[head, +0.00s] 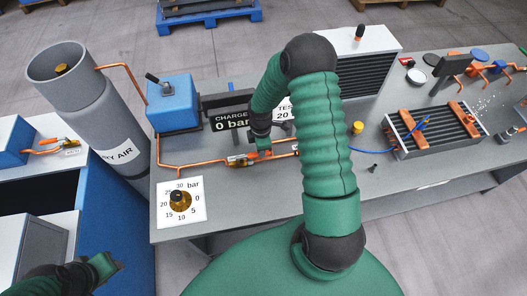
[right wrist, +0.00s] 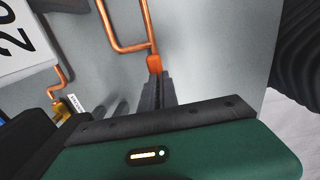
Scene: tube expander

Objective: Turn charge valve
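The bench (head: 225,200) carries copper pipes with brass valves and orange handles. A brass valve (head: 237,161) with a white tag sits below the black CHARGE display (head: 231,121), which reads 0 bar. My right gripper (head: 262,150) reaches down just right of this valve. In the right wrist view its fingers (right wrist: 155,92) are close together, with an orange handle (right wrist: 154,64) at their tips; they look shut on it. The brass valve (right wrist: 61,108) with its tag shows apart at left. My left gripper (head: 103,267) is at lower left, away from the bench; its opening is unclear.
A grey DRY AIR cylinder (head: 88,105) and blue box (head: 173,102) stand left. A finned coil (head: 432,131) with orange clamps lies right. The bench front is mostly clear.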

